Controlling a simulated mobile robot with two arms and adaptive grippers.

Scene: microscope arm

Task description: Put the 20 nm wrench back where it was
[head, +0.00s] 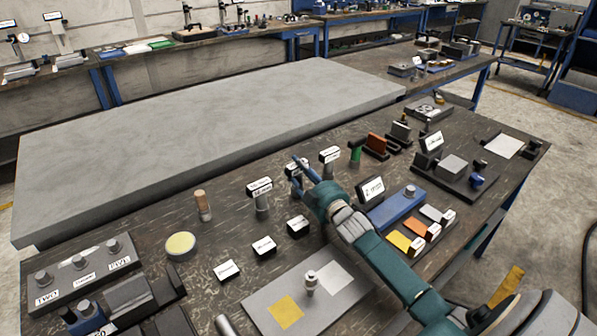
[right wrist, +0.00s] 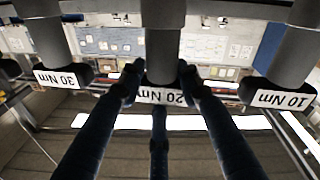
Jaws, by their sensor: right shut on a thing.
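The 20 Nm wrench (right wrist: 165,55) is a grey cylinder with a black end and a white label, upside down in the right wrist view. My right gripper (right wrist: 158,82) is shut on it, with dark fingers on both sides of the label. In the head view my right gripper (head: 301,164) is at the row of upright labelled wrenches, largely covering the held one. The 30 Nm wrench (right wrist: 45,42) and the 10 Nm wrench (right wrist: 293,55) flank it, apart from the fingers. I cannot tell whether its far end touches the bench. My left gripper is not in view.
Small black label blocks (head: 264,246) stand in front of the row. A wooden-handled tool (head: 203,205) and a yellow-topped disc (head: 181,245) are to the left. A green-handled tool (head: 355,154) and a black sign (head: 371,189) are close right. A grey slab (head: 200,130) lies behind.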

